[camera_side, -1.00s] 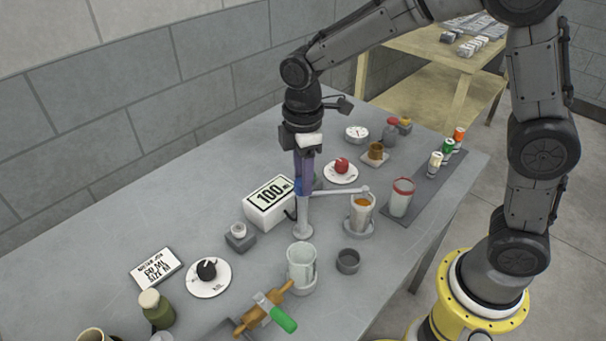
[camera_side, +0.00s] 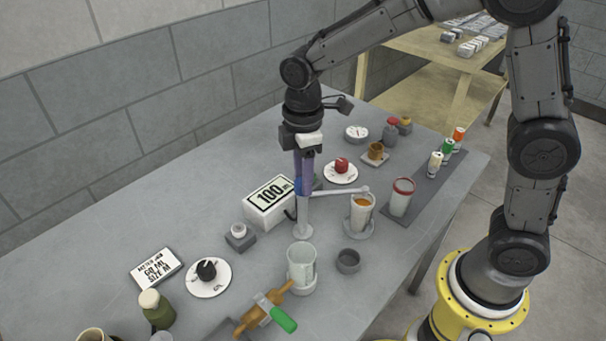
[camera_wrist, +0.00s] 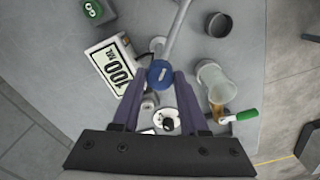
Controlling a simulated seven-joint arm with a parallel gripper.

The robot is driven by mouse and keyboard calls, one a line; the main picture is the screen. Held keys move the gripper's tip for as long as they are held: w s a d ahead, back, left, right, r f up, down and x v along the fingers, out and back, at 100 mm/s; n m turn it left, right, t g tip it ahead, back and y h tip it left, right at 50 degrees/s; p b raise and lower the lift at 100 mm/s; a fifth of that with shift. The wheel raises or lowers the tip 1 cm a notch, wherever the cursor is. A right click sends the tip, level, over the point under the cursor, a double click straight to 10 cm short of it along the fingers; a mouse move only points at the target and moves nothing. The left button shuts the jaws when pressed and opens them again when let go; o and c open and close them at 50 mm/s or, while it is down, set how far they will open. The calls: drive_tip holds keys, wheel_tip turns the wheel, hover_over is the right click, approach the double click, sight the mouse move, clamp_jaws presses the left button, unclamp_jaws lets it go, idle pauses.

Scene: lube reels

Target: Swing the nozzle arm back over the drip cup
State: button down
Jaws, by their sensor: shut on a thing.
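The nozzle arm (camera_side: 340,192) is a thin grey bar reaching right from a grey post (camera_side: 304,220). Its tip is over a clear cup with orange liquid (camera_side: 361,213) on a round stand. The small dark grey cup (camera_side: 348,261), which looks like the drip cup, stands nearer the camera, apart from the tip; it also shows in the wrist view (camera_wrist: 218,24). My gripper (camera_wrist: 161,76) points down at the post's top, its purple fingers shut on the blue knob (camera_wrist: 160,74). In the side view the fingers hide most of the knob.
A white box marked 100 ML (camera_side: 269,201) stands close left of the post. A clear beaker (camera_side: 301,266) and a brown valve with a green handle (camera_side: 265,308) are in front. A red-rimmed cup (camera_side: 402,197) stands right of the orange-filled cup.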

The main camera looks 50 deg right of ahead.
drive_tip(key=shift+m, duration=0.4)
idle(0.3)
drive_tip(key=m, duration=0.3)
drive_tip(key=shift+m, duration=2.8)
drive_tip(key=shift+c, duration=2.2)
unclamp_jaws()
drive_tip(key=shift+r, duration=0.1)
wheel_tip(320, 180, up, 14)
